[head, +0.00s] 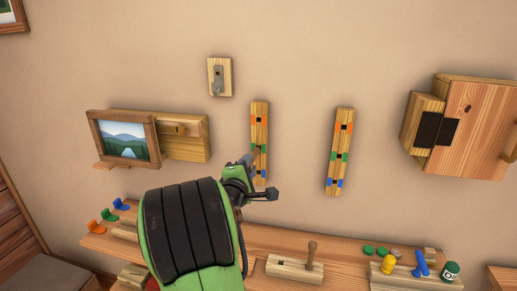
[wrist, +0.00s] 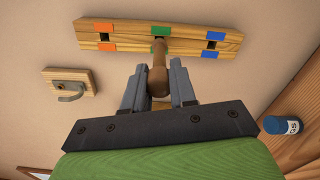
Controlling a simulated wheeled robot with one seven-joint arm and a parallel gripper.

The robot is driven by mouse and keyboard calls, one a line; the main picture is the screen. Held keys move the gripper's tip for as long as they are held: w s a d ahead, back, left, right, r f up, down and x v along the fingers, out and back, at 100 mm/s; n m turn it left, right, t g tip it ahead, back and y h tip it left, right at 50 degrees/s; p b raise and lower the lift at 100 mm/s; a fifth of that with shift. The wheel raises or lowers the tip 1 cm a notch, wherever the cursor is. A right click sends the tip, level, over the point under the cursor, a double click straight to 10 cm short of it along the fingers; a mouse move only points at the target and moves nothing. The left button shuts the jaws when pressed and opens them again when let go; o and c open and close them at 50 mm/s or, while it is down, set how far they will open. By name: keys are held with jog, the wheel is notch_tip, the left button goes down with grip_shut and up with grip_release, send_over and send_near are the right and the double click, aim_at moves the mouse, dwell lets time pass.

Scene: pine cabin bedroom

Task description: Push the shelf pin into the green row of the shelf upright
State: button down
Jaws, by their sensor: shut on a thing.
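My gripper (wrist: 158,88) is shut on a brown wooden shelf pin (wrist: 158,68), which sticks out past the fingertips. In the wrist view the pin's far end overlaps the green row of the shelf upright (wrist: 122,34), between the orange and blue rows. The pin covers the green row's hole, so I cannot tell whether its tip is inside. In the head view my gripper (head: 252,168) is at the lower half of the left upright (head: 259,112) and partly hides it. A second upright (head: 341,150) with orange, green and blue rows hangs to the right.
A hook on a plaque (head: 219,77) hangs above left, a framed picture (head: 125,138) to the left. A cabinet (head: 470,125) is at the right. The ledge below holds a block with a peg (head: 311,255) and several small items. The wall between the uprights is clear.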

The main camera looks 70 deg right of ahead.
jog(key=shift+w+d+p, duration=0.15)
jog(key=shift+d+p, duration=0.4)
jog(key=shift+d, duration=0.4)
jog(key=c, duration=0.8)
grip_release()
jog(key=s+a+b, duration=0.1)
jog(key=a, duration=0.4)
jog(key=a+b, duration=0.2)
jog(key=a, duration=0.3)
jog(key=s+a+b, duration=0.1)
jog(key=a+b, duration=0.1)
jog(key=a, duration=0.3)
jog(key=shift+s+a, duration=0.25)
jog(key=shift+s, duration=0.05)
